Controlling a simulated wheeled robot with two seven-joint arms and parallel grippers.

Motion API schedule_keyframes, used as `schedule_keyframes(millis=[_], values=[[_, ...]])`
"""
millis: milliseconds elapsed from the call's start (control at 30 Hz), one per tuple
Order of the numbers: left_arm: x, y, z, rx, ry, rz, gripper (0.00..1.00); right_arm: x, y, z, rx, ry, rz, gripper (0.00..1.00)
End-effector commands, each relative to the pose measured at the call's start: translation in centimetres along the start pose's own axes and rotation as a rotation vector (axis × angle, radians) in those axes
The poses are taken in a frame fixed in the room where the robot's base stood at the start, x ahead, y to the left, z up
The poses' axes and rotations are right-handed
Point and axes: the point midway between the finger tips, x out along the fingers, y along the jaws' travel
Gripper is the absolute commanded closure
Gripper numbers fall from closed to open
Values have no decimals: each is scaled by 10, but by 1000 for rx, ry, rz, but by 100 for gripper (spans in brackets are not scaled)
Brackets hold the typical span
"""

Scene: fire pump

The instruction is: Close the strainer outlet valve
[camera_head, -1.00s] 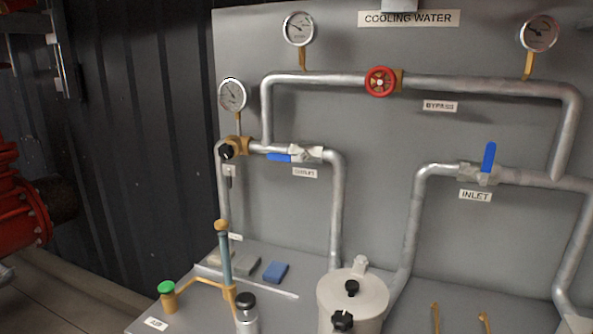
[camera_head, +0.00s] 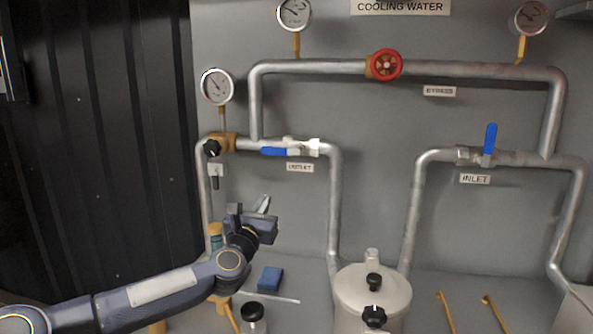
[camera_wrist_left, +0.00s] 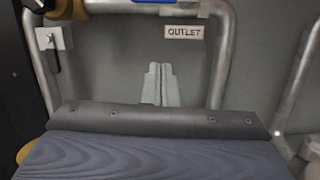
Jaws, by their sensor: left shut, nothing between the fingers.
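The outlet valve (camera_head: 314,148) sits on the horizontal pipe above the OUTLET label (camera_head: 299,167). Its blue lever (camera_head: 278,151) lies along the pipe and points left. The lever's lower edge (camera_wrist_left: 153,1) also shows at the top of the left wrist view, with the label (camera_wrist_left: 184,31) below it. My left gripper (camera_head: 264,203) is below and slightly left of the lever, apart from it, with its fingers pointing up. Its fingers (camera_wrist_left: 160,83) are together and empty in the left wrist view. My right gripper is not in view.
The inlet valve's blue lever (camera_head: 490,139) stands upright at the right. A red bypass wheel (camera_head: 386,64) is on the upper pipe. A gauge (camera_head: 217,87) and a black knob (camera_head: 212,148) are left of the outlet valve. The strainer pot (camera_head: 372,293) stands at lower middle.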

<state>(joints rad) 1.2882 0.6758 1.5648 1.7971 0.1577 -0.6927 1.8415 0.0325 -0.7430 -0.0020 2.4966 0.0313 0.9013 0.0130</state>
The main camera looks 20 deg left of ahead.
Motion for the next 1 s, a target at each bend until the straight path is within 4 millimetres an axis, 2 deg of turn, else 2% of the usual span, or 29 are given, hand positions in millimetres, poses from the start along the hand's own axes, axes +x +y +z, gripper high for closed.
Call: schedule_keyframes(millis=[33, 133, 433, 567, 667, 1000], values=[[0, 11, 0, -33, -7, 27, 100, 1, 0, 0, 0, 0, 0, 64], [0, 18, 2, -62, -14, 48, 100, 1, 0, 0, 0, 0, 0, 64], [1, 17, 2, -60, -13, 45, 100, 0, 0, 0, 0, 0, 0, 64], [10, 17, 4, -61, -14, 43, 100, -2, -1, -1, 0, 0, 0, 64], [25, 17, 5, -62, -14, 43, 100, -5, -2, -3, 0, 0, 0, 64], [98, 20, 7, -62, -14, 43, 100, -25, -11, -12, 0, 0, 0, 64]])
